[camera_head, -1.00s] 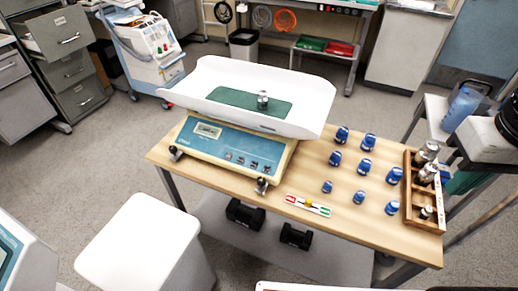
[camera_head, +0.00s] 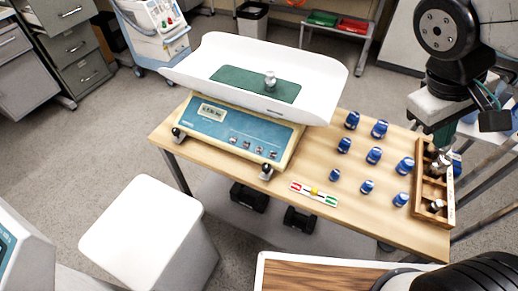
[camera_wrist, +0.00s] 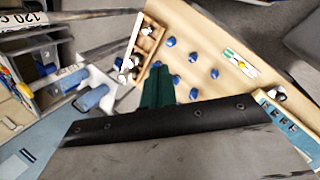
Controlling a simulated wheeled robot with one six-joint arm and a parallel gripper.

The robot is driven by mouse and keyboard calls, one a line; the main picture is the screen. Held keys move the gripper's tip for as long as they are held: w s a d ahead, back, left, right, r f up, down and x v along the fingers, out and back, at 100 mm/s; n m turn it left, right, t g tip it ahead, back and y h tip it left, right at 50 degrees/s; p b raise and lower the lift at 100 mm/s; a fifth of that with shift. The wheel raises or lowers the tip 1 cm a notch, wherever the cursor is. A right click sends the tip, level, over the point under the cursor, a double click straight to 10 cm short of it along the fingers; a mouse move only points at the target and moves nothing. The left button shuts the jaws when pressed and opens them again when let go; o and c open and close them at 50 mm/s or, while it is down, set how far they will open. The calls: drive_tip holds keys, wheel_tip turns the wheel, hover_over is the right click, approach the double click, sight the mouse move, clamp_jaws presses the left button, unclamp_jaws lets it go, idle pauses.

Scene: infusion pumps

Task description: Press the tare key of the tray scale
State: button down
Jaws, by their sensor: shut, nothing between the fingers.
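The tray scale (camera_head: 225,128) stands on the left part of the wooden table, with a white tray (camera_head: 325,80) on top. A green mat (camera_head: 235,80) lies in the tray with a small metal weight (camera_head: 270,80) on it. The blue front panel has a lit display (camera_head: 213,114) and a row of several small keys (camera_head: 247,145); their labels are too small to read. My gripper (camera_head: 443,138) is shut and empty over the right end of the table, well apart from the scale. Its green fingers (camera_wrist: 158,88) show in the wrist view, where the scale's panel (camera_wrist: 285,125) is at the right edge.
Several blue weights (camera_head: 374,155) stand on the table between scale and gripper. A wooden rack (camera_head: 422,195) with metal weights is below my gripper. A white stool (camera_head: 142,222) stands at front left.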

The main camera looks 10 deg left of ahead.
drive_tip(key=w+a+f+n+t+h, duration=0.35)
drive_tip(key=w+a+n, duration=0.3)
drive_tip(key=w, duration=0.25)
drive_tip(key=n+t+y, duration=0.5)
drive_tip(key=n+t, duration=0.5)
drive_tip(key=n, duration=0.4)
hover_over(259, 150)
drive_tip(key=s+a, duration=0.2)
drive_tip(key=s, duration=0.4)
wheel_tip(259, 150, down, 15)
drive_tip(key=shift+w+r, duration=0.1)
drive_tip(key=shift+m, duration=0.25)
drive_tip(key=shift+w+d+f, duration=0.2)
drive_tip(key=shift+w+f, duration=0.35)
drive_tip(key=shift+f, duration=0.8)
drive_tip(key=shift+w+d+f, duration=0.15)
drive_tip(key=shift+w+f, duration=0.35)
drive_tip(key=shift+f, duration=0.85)
drive_tip(key=shift+w+d+f, duration=0.2)
drive_tip(key=shift+w+f, duration=0.35)
drive_tip(key=shift+f, duration=0.8)
drive_tip(key=shift+w+f, duration=0.1)
drive_tip(key=shift+f, duration=0.05)
drive_tip(key=shift+f, duration=0.2)
